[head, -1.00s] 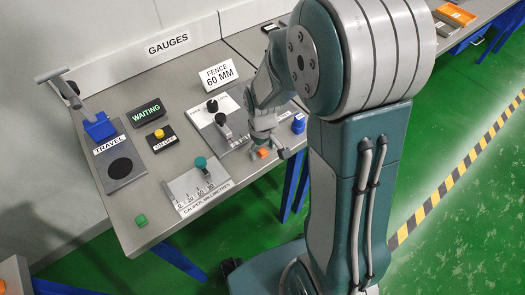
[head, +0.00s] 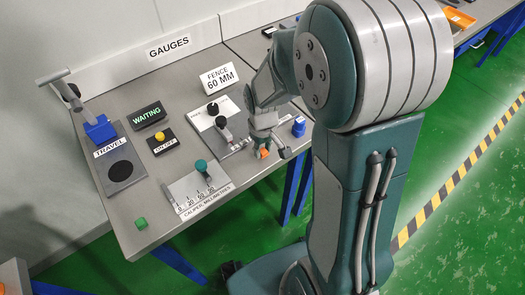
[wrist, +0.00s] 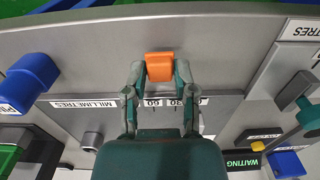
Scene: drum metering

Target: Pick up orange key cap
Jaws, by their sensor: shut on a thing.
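The orange key cap (wrist: 160,66) is a small orange block between the two fingertips of my gripper (wrist: 158,72) in the wrist view. The fingers touch it on both sides. In the head view the orange key cap (head: 264,153) shows at the end of my gripper (head: 267,150), near the table's front edge. My gripper is shut on it. I cannot tell whether it is clear of the tabletop.
A blue piece (head: 299,126) stands just right of my gripper. A fence sign (head: 219,79) stands behind.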

